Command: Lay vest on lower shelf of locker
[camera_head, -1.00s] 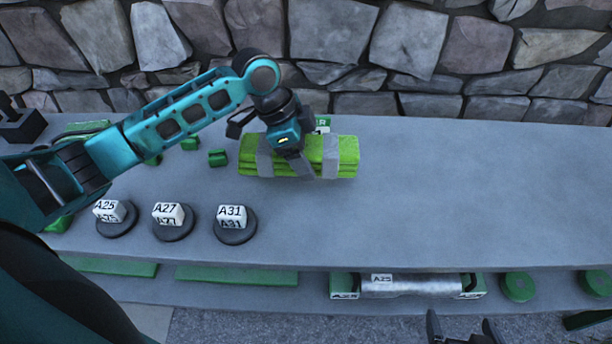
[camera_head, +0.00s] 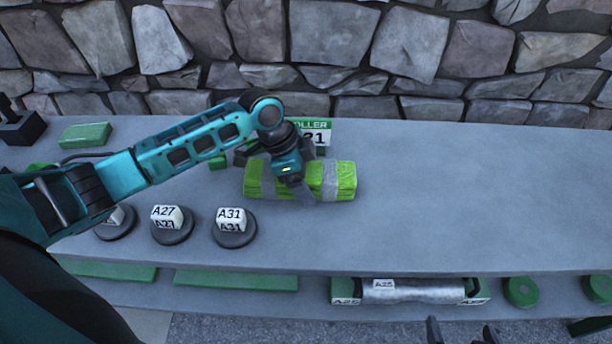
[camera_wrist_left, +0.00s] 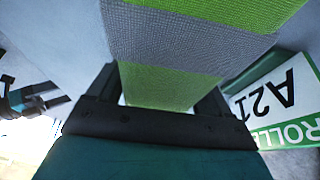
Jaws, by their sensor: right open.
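The vest (camera_head: 338,180) is a folded bright green bundle with grey bands, over the upper grey worktop in the head view. It fills the top of the left wrist view (camera_wrist_left: 175,88). I cannot tell whether the vest clears the worktop. My right gripper (camera_head: 460,333) shows only its open fingertips at the bottom edge of the head view, empty and well apart from the vest. I see no locker or locker shelf in these views.
A sign reading A21 (camera_head: 318,132) stands just behind the vest. White labelled blocks A27 (camera_head: 166,217) and A31 (camera_head: 231,218) sit on dark discs to the left. A metal roller (camera_head: 415,291) lies on the lower ledge. The worktop (camera_head: 480,200) right of the vest is clear.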

